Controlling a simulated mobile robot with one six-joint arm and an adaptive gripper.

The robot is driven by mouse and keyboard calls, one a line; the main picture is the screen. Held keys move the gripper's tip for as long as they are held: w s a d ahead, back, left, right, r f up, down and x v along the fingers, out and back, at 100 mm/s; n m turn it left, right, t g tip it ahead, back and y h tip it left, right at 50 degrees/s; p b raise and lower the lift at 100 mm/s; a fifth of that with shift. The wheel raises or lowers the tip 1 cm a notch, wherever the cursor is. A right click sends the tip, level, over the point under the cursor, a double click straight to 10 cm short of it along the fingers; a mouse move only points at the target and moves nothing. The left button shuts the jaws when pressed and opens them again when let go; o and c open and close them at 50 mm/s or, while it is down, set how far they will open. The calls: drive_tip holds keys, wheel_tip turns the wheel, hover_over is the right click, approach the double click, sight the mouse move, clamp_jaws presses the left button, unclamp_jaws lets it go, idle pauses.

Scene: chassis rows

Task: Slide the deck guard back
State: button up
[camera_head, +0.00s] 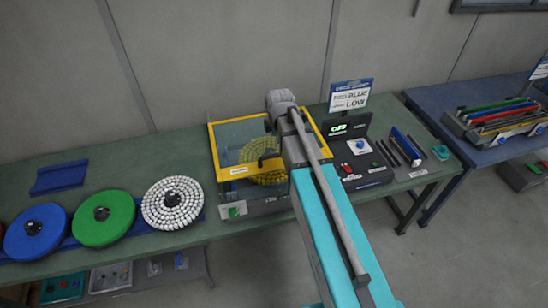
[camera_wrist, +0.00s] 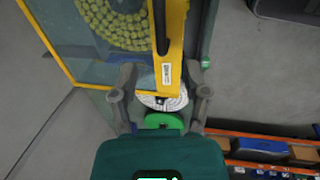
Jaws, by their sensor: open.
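The deck guard (camera_head: 213,152) is a clear panel in a yellow frame over a machine deck, with a yellow coil (camera_head: 250,155) showing through it. In the wrist view the guard's yellow frame (camera_wrist: 172,72) runs up between my fingers, with a small white label and a dark bar, perhaps its handle (camera_wrist: 160,25). My gripper (camera_wrist: 162,72) is open, one finger on each side of the frame's near end. I cannot tell whether either finger touches it. In the head view my arm covers the guard's right part, and the gripper cannot be made out clearly.
White (camera_head: 172,203), green (camera_head: 103,218) and blue (camera_head: 35,232) reels lie on the green bench to the left. A control box (camera_head: 358,150) with an OFF display and a sign (camera_head: 350,95) stand to the right. A wall is close behind.

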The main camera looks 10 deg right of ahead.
sight(274, 155)
drive_tip(key=shift+w+a+f+b, duration=0.1)
drive_tip(key=shift+w+f+b, duration=0.25)
drive_tip(key=shift+f+b, duration=1.35)
drive_tip(key=shift+w+d+f+b, duration=0.1)
drive_tip(key=shift+w+f+b, duration=0.25)
drive_tip(key=shift+f+b, duration=1.4)
drive_tip(key=shift+w+a+f+b, duration=0.1)
drive_tip(key=shift+w+f+b, duration=0.25)
drive_tip(key=shift+f+b, duration=1.35)
drive_tip(key=shift+f, duration=0.15)
clamp_jaws()
